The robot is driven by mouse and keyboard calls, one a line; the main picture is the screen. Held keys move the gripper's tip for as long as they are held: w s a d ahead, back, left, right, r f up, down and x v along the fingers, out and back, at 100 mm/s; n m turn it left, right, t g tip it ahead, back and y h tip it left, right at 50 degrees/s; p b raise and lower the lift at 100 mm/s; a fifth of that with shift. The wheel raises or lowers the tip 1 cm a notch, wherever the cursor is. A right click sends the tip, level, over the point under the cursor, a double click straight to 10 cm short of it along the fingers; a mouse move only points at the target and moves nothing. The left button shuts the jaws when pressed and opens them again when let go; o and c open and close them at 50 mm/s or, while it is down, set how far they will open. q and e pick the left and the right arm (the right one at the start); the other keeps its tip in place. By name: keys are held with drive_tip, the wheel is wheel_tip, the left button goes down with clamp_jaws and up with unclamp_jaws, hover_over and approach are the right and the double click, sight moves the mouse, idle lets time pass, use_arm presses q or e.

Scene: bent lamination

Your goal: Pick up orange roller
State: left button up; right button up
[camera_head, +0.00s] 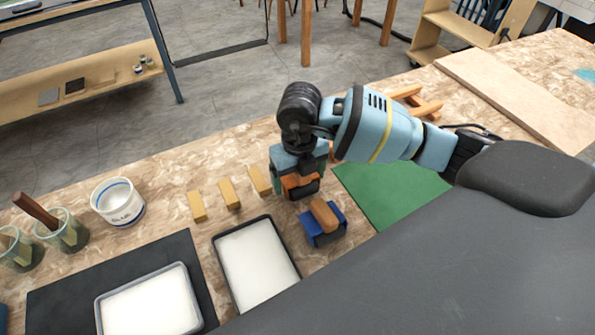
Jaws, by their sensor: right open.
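An orange part (298,181), which looks like the orange roller, shows directly below my right gripper (301,170) at the middle of the table. The gripper points down over it and hides most of it. The gripper is open; I cannot tell whether its fingers touch the roller. A blue roller (325,236) with an orange-brown wooden handle (323,216) lies just in front of it. My left gripper is not in view.
Several small wooden blocks (229,195) stand in a row to the left. A white-filled tray (257,262) lies in front. A glue tub (117,203) and jars with tools (62,232) are at left. A green mat (392,192) lies at right, with wooden pieces (416,103) behind.

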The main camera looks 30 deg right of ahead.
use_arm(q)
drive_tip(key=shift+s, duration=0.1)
use_arm(e)
drive_tip(key=shift+c, duration=0.3)
drive_tip(key=c, duration=0.7)
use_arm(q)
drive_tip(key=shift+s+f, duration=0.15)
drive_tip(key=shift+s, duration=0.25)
use_arm(e)
drive_tip(key=shift+c, duration=0.4)
drive_tip(key=shift+r, duration=0.15)
drive_tip(key=shift+r, duration=0.55)
wheel_tip(320, 180, up, 2)
drive_tip(key=shift+r, duration=0.2)
drive_tip(key=s+a, duration=0.2)
drive_tip(key=a, duration=0.2)
drive_tip(key=s+a, duration=0.2)
drive_tip(key=a, duration=0.2)
drive_tip(key=s+a+r, duration=0.1)
drive_tip(key=s+a, duration=0.1)
drive_tip(key=a, duration=0.2)
drive_tip(key=shift+s+a+b, duration=0.3)
drive_tip(key=shift+s+a, duration=0.05)
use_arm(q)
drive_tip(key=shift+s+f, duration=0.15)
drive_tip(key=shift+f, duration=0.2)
use_arm(e)
drive_tip(key=shift+s+a+r, duration=0.15)
drive_tip(key=shift+s+a, duration=0.25)
drive_tip(key=shift+a, duration=0.3)
